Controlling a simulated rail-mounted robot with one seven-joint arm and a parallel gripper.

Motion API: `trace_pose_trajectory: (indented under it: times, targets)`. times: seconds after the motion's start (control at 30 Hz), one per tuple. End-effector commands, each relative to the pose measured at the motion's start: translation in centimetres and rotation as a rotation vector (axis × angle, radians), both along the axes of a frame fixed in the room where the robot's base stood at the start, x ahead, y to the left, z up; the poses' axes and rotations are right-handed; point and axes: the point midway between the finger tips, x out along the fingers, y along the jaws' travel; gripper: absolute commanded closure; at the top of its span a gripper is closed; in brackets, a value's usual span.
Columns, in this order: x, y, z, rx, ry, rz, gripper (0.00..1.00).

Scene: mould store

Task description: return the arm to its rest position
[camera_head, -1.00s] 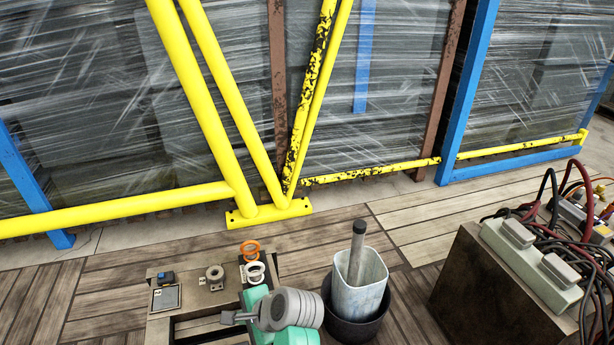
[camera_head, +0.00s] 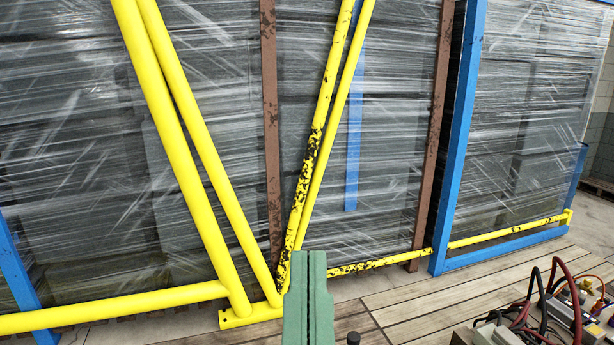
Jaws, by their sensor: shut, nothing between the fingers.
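A green part of my arm (camera_head: 306,302) rises upright from the bottom edge, near the middle of the view. It has two long faces with a dark slit between them. It stands in front of the foot of the yellow frame.
A yellow tubular frame (camera_head: 185,150) with a floor plate stands ahead, before film-wrapped stacks (camera_head: 350,120). Blue posts (camera_head: 455,140) stand at right. Cables (camera_head: 553,300) and equipment lie at lower right. A dark pole tip (camera_head: 353,339) shows beside my arm. Plank floor (camera_head: 430,302) is clear at centre right.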

Motion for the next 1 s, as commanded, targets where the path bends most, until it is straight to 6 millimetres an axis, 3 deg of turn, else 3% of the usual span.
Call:
trace_pose_trajectory:
  times: [0.03,0.2,0.4,0.5,0.63,0.8,0.93,1.0]
  targets:
    - [0.0,0.0,5.5,0.001,0.001,0.002,1.0]
    - [0.0,0.2,14.4,0.003,0.003,0.01,1.0]
    - [0.1,0.3,23.2,0.006,0.005,0.016,1.0]
    - [0.1,0.4,25.6,0.006,0.006,0.019,1.0]
    - [0.1,0.4,26.6,0.007,0.006,0.021,1.0]
    - [0.1,0.4,26.2,0.007,0.006,0.021,1.0]
    - [0.1,0.4,24.1,0.007,0.006,0.02,1.0]
    - [0.1,0.4,21.9,0.007,0.006,0.02,1.0]
